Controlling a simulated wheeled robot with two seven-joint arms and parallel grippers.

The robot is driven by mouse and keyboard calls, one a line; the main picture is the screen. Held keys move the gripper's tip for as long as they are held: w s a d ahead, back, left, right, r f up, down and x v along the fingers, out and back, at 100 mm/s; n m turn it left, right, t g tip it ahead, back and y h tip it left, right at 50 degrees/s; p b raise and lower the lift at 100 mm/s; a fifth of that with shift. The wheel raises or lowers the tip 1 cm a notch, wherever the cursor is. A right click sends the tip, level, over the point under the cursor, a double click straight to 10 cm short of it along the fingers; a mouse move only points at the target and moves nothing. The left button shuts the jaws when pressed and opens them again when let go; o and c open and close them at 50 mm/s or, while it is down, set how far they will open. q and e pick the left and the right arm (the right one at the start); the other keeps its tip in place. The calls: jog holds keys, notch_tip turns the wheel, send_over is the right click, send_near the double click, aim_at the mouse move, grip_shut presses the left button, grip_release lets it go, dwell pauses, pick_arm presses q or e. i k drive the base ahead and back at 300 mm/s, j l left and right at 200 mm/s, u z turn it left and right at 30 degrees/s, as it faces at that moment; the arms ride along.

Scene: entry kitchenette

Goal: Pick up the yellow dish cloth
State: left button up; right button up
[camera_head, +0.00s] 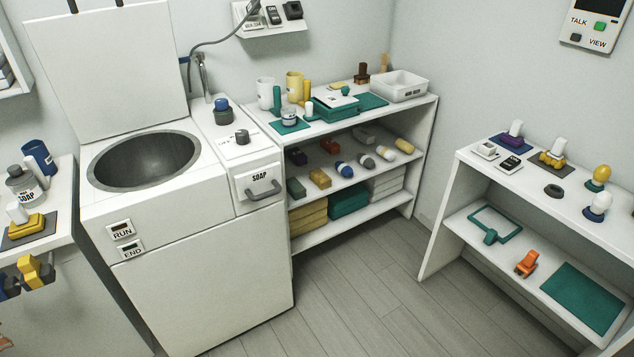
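Several yellow items could be the yellow dish cloth, and I cannot tell which one it is. A small yellow folded piece (320,178) lies on the middle shelf of the shelf unit. A yellow roll with a pale end (404,146) lies farther right on that shelf. A stack of larger yellow folded cloths (307,222) lies on the bottom shelf, left of a teal folded cloth (348,201). Neither of my grippers shows in the head view.
A white washer (205,290) with its round tub open stands left of the shelf unit (436,104). A low white shelf (450,214) stands at the right, with orange and teal items. Bare grey floor (365,300) lies between. A counter with bottles is at the far left.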

aim_at(318, 177)
jog(key=i+l, duration=0.15)
jog(key=i, duration=0.3)
jog(key=i+l, duration=0.15)
jog(key=i, duration=0.3)
jog(key=i+l, duration=0.15)
jog(key=i, duration=0.3)
jog(key=z, duration=1.25)
